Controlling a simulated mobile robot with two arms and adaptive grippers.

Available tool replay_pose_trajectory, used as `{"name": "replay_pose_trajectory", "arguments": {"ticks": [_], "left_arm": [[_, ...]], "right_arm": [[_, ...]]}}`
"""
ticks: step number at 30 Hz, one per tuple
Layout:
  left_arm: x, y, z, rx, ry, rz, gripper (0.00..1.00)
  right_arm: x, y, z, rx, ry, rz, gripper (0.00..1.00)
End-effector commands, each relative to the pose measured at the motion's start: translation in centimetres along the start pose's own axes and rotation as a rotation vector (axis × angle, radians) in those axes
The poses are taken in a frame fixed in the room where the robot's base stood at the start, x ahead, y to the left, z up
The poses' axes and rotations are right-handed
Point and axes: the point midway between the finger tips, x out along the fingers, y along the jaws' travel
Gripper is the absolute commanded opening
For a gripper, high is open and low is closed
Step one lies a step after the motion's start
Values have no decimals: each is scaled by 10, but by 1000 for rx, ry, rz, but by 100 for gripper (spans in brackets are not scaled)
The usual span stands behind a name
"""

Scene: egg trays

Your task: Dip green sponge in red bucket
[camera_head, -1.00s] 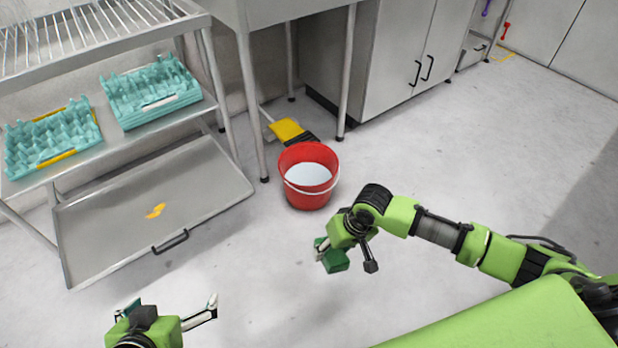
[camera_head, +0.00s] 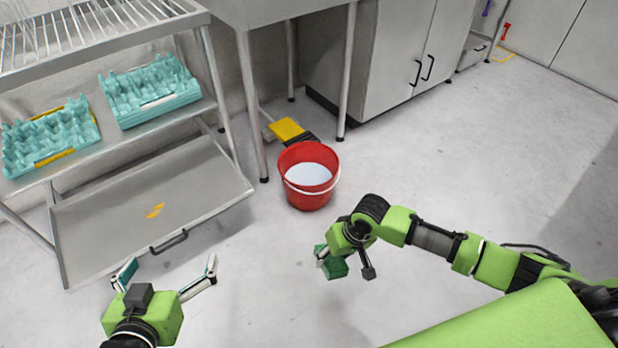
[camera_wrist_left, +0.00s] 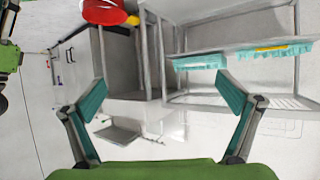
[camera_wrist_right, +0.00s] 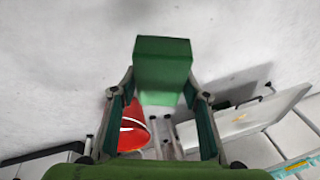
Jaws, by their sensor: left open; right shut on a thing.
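The red bucket (camera_head: 294,199) stands upright on the floor with pale liquid inside and a white handle. In the right wrist view the bucket (camera_wrist_right: 134,137) shows behind my right gripper. My right gripper (camera_head: 338,264) is shut on the green sponge (camera_head: 333,266), in front of the bucket and a little to its right, outside it. The sponge (camera_wrist_right: 162,68) sits between the fingers in the right wrist view. My left gripper (camera_head: 170,272) is open and empty at the lower left, apart from the bucket. The bucket (camera_wrist_left: 104,12) also shows at the top of the left wrist view.
A metal rack holds turquoise egg trays (camera_head: 150,92). A low metal tray (camera_head: 110,215) with a yellow spill lies below it. A yellow dustpan (camera_head: 286,129) and table legs are behind the bucket. The floor around the bucket's front is clear.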

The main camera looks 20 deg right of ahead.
Motion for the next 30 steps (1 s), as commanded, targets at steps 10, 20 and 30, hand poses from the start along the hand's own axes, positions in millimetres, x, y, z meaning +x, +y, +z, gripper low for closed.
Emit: {"name": "replay_pose_trajectory", "arguments": {"ticks": [10,20,30], "left_arm": [[3,3,-27,0,121,7,100],[2,7,-54,0,241,14,100],[-3,10,-80,-2,363,22,100]], "right_arm": [[14,3,3,1,0,-1,25],[26,5,5,1,-1,-1,25],[37,8,7,1,0,-1,25]]}}
